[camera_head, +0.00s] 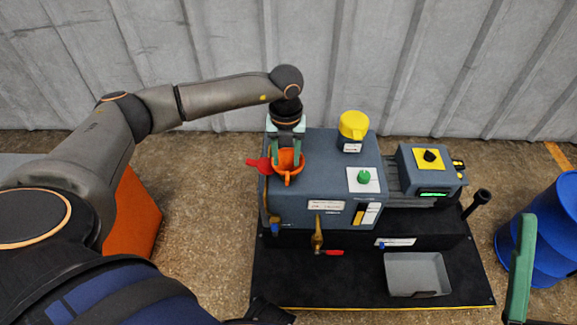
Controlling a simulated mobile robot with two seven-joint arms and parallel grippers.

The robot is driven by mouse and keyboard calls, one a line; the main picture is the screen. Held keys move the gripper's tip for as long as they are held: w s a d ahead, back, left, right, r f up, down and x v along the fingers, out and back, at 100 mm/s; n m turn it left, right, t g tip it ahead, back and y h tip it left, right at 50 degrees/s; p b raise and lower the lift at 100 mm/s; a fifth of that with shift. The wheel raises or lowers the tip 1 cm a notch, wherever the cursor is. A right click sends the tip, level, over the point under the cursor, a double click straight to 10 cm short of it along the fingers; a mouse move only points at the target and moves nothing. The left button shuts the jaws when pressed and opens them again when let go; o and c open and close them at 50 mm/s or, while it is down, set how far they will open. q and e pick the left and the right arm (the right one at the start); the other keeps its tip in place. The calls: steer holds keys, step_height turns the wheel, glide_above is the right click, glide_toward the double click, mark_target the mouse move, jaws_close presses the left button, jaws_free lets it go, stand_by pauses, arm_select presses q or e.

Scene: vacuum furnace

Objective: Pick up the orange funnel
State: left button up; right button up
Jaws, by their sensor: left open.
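The orange funnel (288,179) sits at the upper left corner of the grey furnace unit (310,190). My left gripper (286,158) points down right over the funnel, with its green fingers spread apart around or inside the rim; I cannot tell whether they touch it. The gripper and its wrist hide part of the funnel. One green finger of my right gripper (519,270) shows at the lower right edge, away from the furnace; its other finger is not clearly visible.
A red handle (260,165) is just left of the funnel. A yellow cap (353,125) and a green knob (364,177) stand on the unit. A grey tray (416,274) lies on the black base. A blue drum (545,240) stands right, an orange box (130,215) left.

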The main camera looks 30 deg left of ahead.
mark_target(287, 174)
arm_select(q)
step_height(287, 174, down, 4)
steer(key=shift+r+b, duration=0.1)
steer(key=shift+b, duration=0.4)
steer(key=f+b, duration=0.1)
steer(key=f, duration=0.2)
steer(key=f+b, duration=0.1)
steer(key=f, duration=0.1)
steer(key=shift+w+f+b, duration=0.15)
steer(key=shift+w+b, duration=0.1)
steer(key=shift+b, duration=0.1)
steer(key=shift+c, duration=0.3)
jaws_close()
